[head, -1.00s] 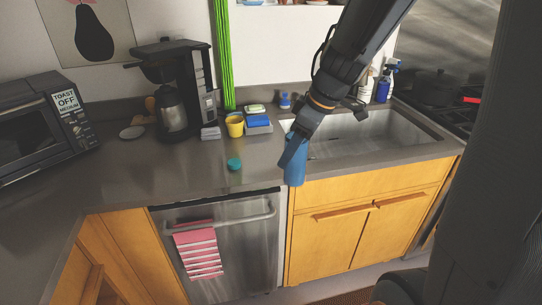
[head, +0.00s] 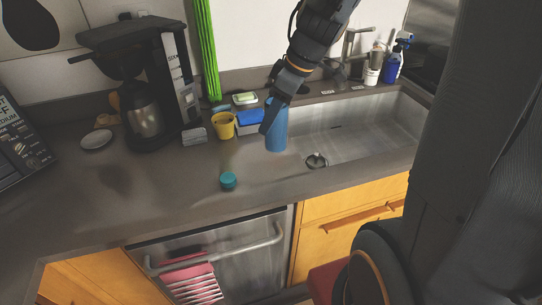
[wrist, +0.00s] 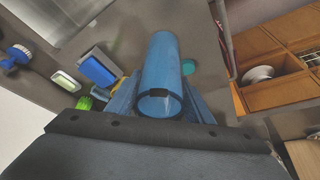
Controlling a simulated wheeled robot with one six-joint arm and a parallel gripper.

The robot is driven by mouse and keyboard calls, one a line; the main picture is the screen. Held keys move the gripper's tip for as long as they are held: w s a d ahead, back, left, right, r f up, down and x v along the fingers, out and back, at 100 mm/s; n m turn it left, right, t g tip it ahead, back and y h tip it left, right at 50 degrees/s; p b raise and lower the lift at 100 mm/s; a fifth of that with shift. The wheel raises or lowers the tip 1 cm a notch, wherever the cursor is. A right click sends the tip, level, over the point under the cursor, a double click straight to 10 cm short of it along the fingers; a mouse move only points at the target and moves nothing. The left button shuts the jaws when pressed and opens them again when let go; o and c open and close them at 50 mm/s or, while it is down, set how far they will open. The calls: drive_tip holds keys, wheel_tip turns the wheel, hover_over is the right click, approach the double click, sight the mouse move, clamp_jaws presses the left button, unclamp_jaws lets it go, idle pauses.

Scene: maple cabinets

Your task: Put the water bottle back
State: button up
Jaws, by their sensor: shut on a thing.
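The blue water bottle (head: 277,128) is upright in my gripper (head: 273,115), at the left end of the sink. In the wrist view the bottle (wrist: 163,70) shows as a blue cylinder with its round open end toward the camera, between the fingers of my gripper (wrist: 160,105). I cannot tell whether the bottle's base touches the counter or sink rim.
The sink basin (head: 350,140) lies right of the bottle. A coffee maker (head: 150,90) stands farther left. The front counter (head: 130,200) is clear.

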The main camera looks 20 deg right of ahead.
sight(272, 146)
wheel_tip(272, 146, down, 10)
drive_tip(key=shift+r+b, duration=0.25)
drive_tip(key=shift+b, duration=0.6)
drive_tip(key=o, duration=1.5)
drive_tip(key=shift+f, duration=0.15)
drive_tip(key=shift+o, duration=0.3)
drive_tip(key=p+v, duration=0.1)
drive_tip(key=v, duration=1.1)
